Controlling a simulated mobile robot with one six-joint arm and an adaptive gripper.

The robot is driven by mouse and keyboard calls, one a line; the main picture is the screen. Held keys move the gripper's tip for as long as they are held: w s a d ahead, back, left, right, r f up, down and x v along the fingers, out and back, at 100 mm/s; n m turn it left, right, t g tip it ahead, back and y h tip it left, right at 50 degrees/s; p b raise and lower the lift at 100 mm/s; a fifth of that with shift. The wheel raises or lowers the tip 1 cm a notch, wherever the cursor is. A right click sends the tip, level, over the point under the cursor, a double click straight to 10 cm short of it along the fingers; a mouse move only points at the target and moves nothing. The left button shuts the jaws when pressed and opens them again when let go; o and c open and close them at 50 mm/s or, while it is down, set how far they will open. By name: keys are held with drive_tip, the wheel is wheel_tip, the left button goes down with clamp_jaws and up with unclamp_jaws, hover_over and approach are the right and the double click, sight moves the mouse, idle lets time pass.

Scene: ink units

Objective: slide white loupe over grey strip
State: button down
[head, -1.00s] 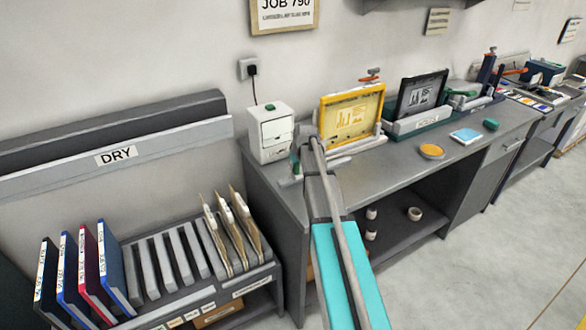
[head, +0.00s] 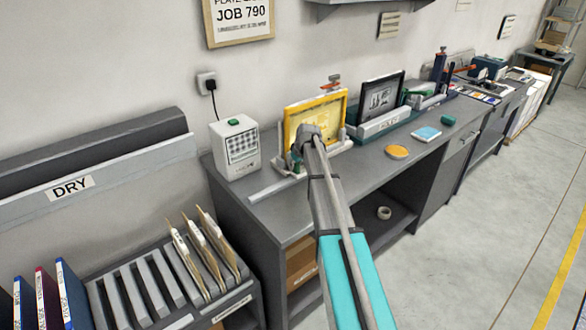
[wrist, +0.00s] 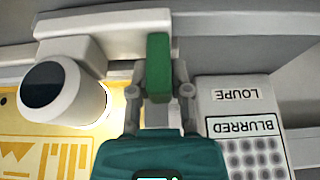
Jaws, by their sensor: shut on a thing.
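My gripper (wrist: 159,78) is shut on a green tab (wrist: 158,52), which joins a white bar. The white loupe (wrist: 75,92), a short cylinder with a dark round lens, sits left of my fingers in the wrist view, over a yellow printed sheet. In the head view my gripper (head: 306,146) is in front of the left part of the yellow frame (head: 340,98), and my arm hides the loupe. A light grey strip (head: 278,184) lies along the bench by the white box. I cannot tell if it is the task's strip.
The white box (head: 222,165) shows a dotted grid; in the wrist view its panel reads LOUPE and BLURRED (wrist: 242,125). A slotted rack (head: 140,290) is lower left.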

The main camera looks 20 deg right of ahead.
drive_tip(key=shift+d, duration=0.35)
drive_tip(key=c, duration=0.6)
unclamp_jaws()
drive_tip(key=shift+s, duration=0.1)
drive_tip(key=shift+o, duration=0.2)
drive_tip(key=shift+a, duration=0.1)
drive_tip(key=shift+r, duration=0.1)
